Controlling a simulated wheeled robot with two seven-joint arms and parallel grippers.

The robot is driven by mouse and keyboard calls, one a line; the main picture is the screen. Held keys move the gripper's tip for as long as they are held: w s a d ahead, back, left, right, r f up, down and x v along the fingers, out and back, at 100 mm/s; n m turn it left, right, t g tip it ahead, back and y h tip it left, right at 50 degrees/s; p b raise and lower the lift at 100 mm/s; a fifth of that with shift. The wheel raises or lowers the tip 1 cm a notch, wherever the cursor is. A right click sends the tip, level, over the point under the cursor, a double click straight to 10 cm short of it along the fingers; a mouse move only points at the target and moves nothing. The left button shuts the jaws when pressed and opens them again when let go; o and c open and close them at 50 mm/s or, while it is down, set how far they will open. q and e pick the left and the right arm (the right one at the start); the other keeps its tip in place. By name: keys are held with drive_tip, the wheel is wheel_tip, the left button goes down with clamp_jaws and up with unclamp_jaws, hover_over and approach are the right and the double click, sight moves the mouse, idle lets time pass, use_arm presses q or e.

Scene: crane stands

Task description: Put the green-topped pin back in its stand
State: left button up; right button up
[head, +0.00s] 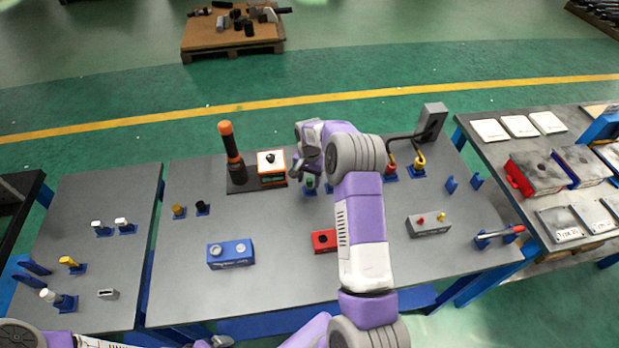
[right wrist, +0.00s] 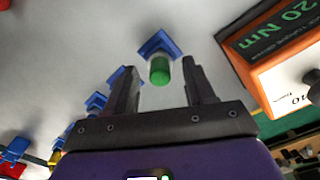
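The green-topped pin (right wrist: 160,71) shows in the right wrist view as a green cylinder in front of a blue angled stand (right wrist: 157,43). In the head view the green top (head: 310,181) is just below my right gripper (head: 306,172), near the orange-and-white box. My right gripper is open, with its dark fingers (right wrist: 162,76) on either side of the green top and visible gaps to both. The pin's lower end is hidden, so I cannot tell how deep it sits in the stand. My left gripper (head: 213,342) is barely visible at the bottom edge of the head view.
The orange-and-white torque box (head: 271,167) and the orange-tipped black tool (head: 230,150) stand left of my right gripper. A red box (head: 324,241) and a blue box (head: 231,254) are nearer. Other blue stands (right wrist: 97,102) line up beside the pin.

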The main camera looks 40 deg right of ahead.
sight(309, 179)
idle(0.3)
drive_tip(key=shift+r+p, duration=1.6)
drive_tip(key=shift+r, duration=0.95)
